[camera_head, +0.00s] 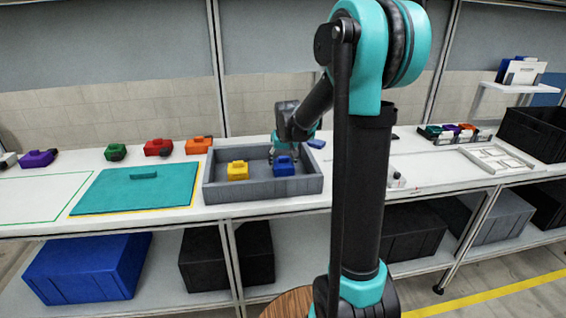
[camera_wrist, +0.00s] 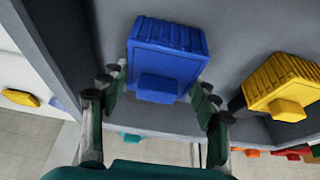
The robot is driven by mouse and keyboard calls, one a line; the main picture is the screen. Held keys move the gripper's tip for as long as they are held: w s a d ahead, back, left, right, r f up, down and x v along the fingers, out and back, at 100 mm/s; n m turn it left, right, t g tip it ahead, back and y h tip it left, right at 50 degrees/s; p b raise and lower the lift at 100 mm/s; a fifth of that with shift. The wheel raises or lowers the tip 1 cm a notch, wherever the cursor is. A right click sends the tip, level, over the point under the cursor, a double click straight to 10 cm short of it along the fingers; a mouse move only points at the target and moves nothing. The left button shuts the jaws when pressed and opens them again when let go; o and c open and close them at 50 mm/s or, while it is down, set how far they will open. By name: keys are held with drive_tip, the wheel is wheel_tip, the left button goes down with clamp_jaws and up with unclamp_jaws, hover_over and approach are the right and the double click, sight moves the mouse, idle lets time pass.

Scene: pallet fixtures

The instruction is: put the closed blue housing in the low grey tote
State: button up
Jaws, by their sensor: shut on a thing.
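The blue housing (camera_head: 284,168) is inside the low grey tote (camera_head: 262,194), in its right half. In the wrist view the blue housing (camera_wrist: 168,50) looks closed, with a ribbed top and a block on its near face. My gripper (camera_head: 285,152) reaches down into the tote from above. In the wrist view my gripper (camera_wrist: 161,90) has a finger on each side of the housing and is shut on it. Whether the housing touches the tote floor is hard to tell.
A yellow housing (camera_head: 237,171) sits in the tote to the left of the blue one. A teal panel (camera_head: 135,192) lies left of the tote. Green (camera_head: 115,152), red (camera_head: 158,147) and orange (camera_head: 198,145) housings stand behind. A black crate (camera_head: 535,132) is far right.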

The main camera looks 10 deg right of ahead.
drive_tip(key=shift+f, duration=0.15)
drive_tip(key=o, duration=1.3)
drive_tip(key=v, duration=1.2)
